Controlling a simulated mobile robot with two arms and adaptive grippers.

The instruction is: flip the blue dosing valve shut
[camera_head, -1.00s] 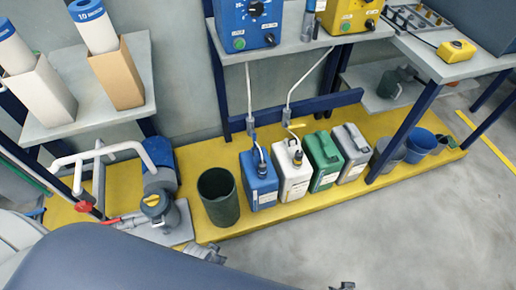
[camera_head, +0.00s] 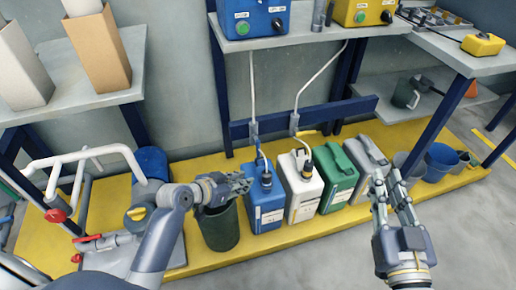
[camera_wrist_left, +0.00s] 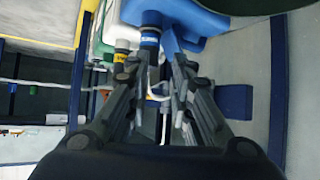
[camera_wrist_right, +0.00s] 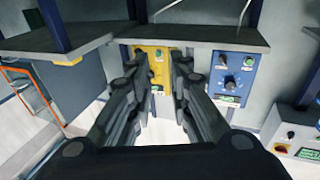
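The blue dosing valve (camera_head: 254,131) is a small grey fitting with a blue lever, on the white pipe above the blue canister (camera_head: 264,212). The lever is too small to read its exact angle. My left gripper (camera_head: 246,184) is in front of and below the valve, beside the blue canister's cap, and apart from the valve. Its fingers are open and empty; the left wrist view shows a gap between them (camera_wrist_left: 164,62), with the canister cap (camera_wrist_left: 150,40) near the fingertips. My right gripper (camera_head: 384,178) is open and empty, right of the grey canister.
A yellow-levered valve (camera_head: 295,124) sits to the right, above the white canister (camera_head: 301,197). A green canister (camera_head: 338,187) and grey canister (camera_head: 368,164) follow. A dark bin (camera_head: 219,232) stands under my left gripper. Blue (camera_head: 254,17) and yellow (camera_head: 363,12) control boxes are on the shelf above.

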